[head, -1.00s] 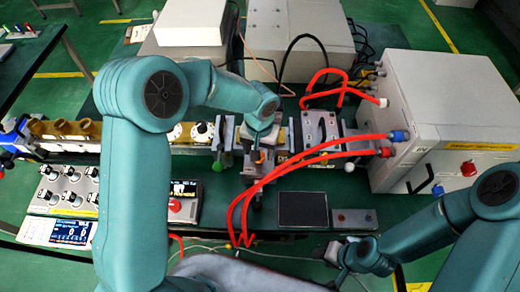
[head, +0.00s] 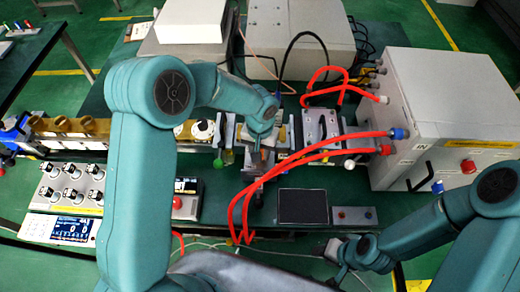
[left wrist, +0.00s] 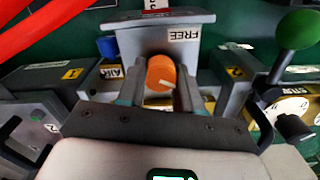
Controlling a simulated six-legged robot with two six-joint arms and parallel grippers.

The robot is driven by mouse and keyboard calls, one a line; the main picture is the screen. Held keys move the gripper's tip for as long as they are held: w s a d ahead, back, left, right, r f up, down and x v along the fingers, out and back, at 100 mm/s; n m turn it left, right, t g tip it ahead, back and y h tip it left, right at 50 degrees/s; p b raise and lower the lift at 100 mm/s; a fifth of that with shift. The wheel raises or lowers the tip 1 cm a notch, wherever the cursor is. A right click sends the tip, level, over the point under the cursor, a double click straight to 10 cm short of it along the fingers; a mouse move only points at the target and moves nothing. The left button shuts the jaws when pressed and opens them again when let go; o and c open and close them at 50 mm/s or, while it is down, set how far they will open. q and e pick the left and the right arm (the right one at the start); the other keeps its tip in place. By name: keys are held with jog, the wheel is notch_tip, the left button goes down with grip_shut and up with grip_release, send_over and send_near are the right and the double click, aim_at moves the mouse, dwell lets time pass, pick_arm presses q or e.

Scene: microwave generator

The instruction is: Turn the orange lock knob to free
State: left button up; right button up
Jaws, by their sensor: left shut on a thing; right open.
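The orange lock knob (left wrist: 161,70) shows in the left wrist view, on the front of a grey block (left wrist: 140,42). My left gripper (left wrist: 160,92) has one finger on each side of the knob and is shut on it. A pale mark runs across the lower part of the knob. A white FREE label (left wrist: 183,34) is on the block above and right of the knob. In the head view my left gripper (head: 258,160) is at the rail's middle and largely hides the knob. My right gripper (head: 338,252) is open and empty at the bottom, away from the rail.
A green ball handle (left wrist: 297,30) stands right of the knob in the left wrist view. Red hoses (head: 290,165) cross beside my left gripper to a grey box (head: 435,110). A dark screen (head: 302,207) and a knob panel (head: 68,188) stand in front of the rail.

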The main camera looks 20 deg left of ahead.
pick_arm(q)
jog(key=shift+w+n+b, duration=0.15)
jog(key=shift+n+b, duration=0.25)
jog(key=shift+b, duration=0.2)
jog(key=n+b, duration=0.5)
jog(key=b, duration=0.2)
jog(key=shift+w+a+n, duration=0.1)
jog(key=shift+n, duration=0.2)
jog(key=n+b, duration=0.2)
jog(key=shift+r+n, duration=0.1)
jog(key=shift+n, duration=0.2)
jog(key=shift+r+n+b, duration=0.15)
jog(key=shift+n+b, duration=0.95)
jog(key=shift+n, duration=0.3)
jog(key=shift+a, duration=0.1)
jog(key=o, duration=1)
jog(key=shift+s, duration=0.2)
